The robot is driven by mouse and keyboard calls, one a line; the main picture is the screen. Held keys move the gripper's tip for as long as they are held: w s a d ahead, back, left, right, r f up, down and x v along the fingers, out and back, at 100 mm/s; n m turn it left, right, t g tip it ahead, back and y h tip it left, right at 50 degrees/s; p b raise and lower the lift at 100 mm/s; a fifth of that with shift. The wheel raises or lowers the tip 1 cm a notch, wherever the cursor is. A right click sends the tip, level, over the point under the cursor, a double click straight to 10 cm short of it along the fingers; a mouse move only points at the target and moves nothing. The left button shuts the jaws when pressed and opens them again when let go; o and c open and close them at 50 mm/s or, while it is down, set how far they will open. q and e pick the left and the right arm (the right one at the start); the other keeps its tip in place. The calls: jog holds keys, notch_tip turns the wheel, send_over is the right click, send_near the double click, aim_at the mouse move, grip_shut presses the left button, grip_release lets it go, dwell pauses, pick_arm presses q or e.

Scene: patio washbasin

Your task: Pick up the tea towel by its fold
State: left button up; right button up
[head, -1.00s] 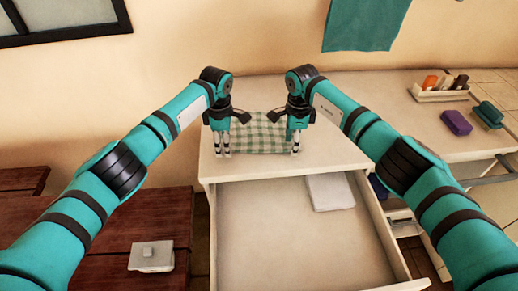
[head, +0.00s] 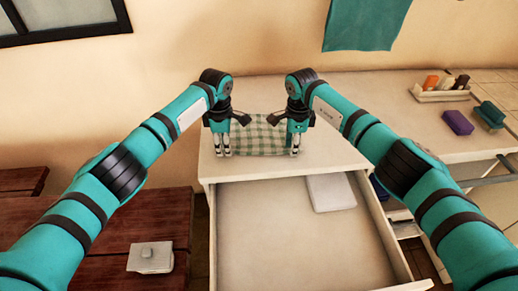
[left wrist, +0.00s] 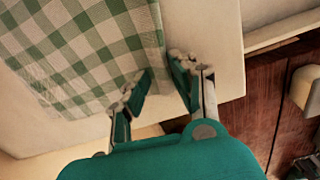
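The tea towel (head: 262,136), green and white checked, lies flat on the white cabinet top between my two grippers. It also fills the upper left of the left wrist view (left wrist: 75,50). My left gripper (head: 222,150) points down at the towel's left edge. In the left wrist view its fingers (left wrist: 162,86) are apart, one over the towel's edge and one beyond it over bare white top; nothing is clamped. My right gripper (head: 295,148) points down at the towel's right edge, its two fingertips slightly apart. The grippers hide the towel's side edges; I cannot make out the fold.
An open drawer (head: 270,235) juts out below the cabinet top, with a white folded item (head: 331,193) inside. A dark red wooden table (head: 110,230) bears a lidded white box (head: 150,257). A bottle tray (head: 440,95) and purple block (head: 457,122) stand right. A teal towel (head: 365,22) hangs behind.

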pick_arm(q)
jog(key=shift+f, duration=0.1)
grip_shut()
pick_arm(e)
jog(key=shift+s+f, duration=0.1)
jog(key=shift+f, duration=0.1)
grip_shut()
pick_arm(q)
jog(key=shift+s, duration=0.1)
